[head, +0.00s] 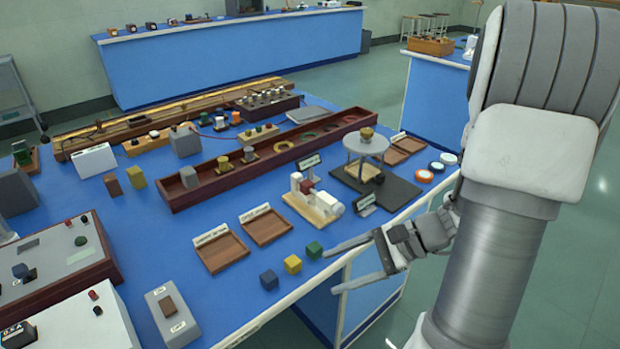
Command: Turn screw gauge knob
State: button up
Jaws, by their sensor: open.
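The likely screw gauge (313,203) stands on a small light wooden base near the bench's right front edge in the head view. It has a white upright part and a dark red block at its left. A pale cylindrical part, probably the knob (335,208), points toward the lower right. A small label card stands behind it. My gripper (329,271) is at the bench's front edge, below and apart from the gauge in the picture. Its two long grey fingers are spread, point left and hold nothing. The upper finger's tip is close to a green cube (314,250).
Yellow (293,264) and blue (269,280) cubes lie left of my fingers. Two shallow wooden trays (222,252) sit left of the gauge. A round-topped stand (366,143) on a dark board is behind it. Bare blue bench top lies left of the cubes.

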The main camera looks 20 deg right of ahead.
jog(key=d+m+t+p, duration=0.3)
jog(key=d+m+t, duration=0.5)
jog(key=m, duration=0.1)
jog(key=m+t+h+p, duration=0.2)
jog(key=m+t+h, duration=0.25)
jog(key=m, duration=0.25)
send_near(341, 210)
jog(key=shift+t, duration=0.25)
jog(key=x, duration=0.9)
jog(key=shift+f+b, duration=0.25)
jog(key=shift+b, duration=0.1)
jog(key=shift+s, duration=0.1)
grip_shut()
